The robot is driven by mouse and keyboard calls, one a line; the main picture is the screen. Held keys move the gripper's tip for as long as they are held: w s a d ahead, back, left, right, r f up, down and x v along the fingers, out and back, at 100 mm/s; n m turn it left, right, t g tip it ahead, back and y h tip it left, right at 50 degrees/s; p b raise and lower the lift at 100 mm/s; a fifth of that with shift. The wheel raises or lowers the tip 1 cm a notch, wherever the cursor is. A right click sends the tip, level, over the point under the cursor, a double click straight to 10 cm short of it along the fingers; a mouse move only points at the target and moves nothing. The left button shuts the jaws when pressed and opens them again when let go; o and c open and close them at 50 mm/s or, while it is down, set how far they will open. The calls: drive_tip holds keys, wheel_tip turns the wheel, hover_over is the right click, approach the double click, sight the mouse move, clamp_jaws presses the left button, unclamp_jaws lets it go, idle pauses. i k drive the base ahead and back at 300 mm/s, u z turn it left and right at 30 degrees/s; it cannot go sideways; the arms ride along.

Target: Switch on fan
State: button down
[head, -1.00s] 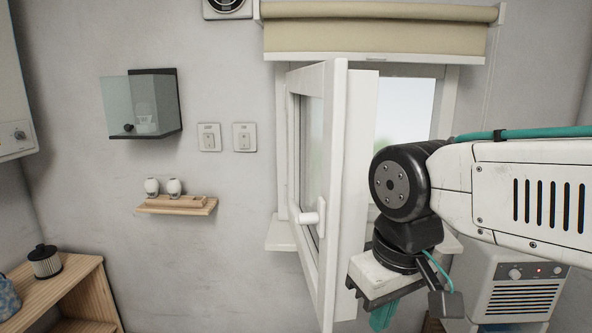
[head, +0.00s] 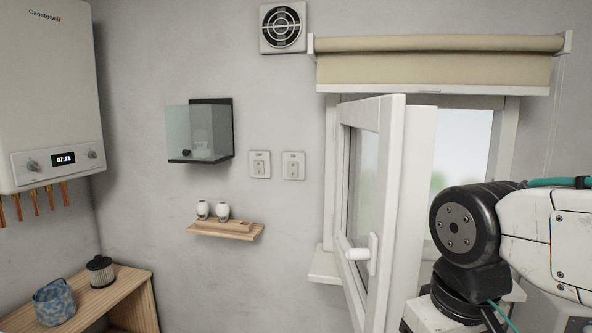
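A square wall fan (head: 283,28) with a round grille is mounted high on the wall, left of the window blind. I cannot tell whether it is turning. Two white wall switches sit side by side below it: a left switch (head: 259,164) and a right switch (head: 293,165). Small labels above their rockers are too small to read. My arm is at the right, in front of the window.
An open window sash (head: 376,205) juts into the room between my arm and the switches. A glass-fronted box (head: 200,130) and a small shelf (head: 225,230) stick out from the wall. A boiler (head: 50,95) hangs at left above a wooden bench (head: 110,290). Wall around the switches is clear.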

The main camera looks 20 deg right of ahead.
sight(294, 168)
drive_tip(key=u, duration=0.05)
drive_tip(key=k, duration=0.65)
drive_tip(key=u, duration=0.45)
drive_tip(key=i, duration=1.7)
drive_tip(key=z, duration=0.3)
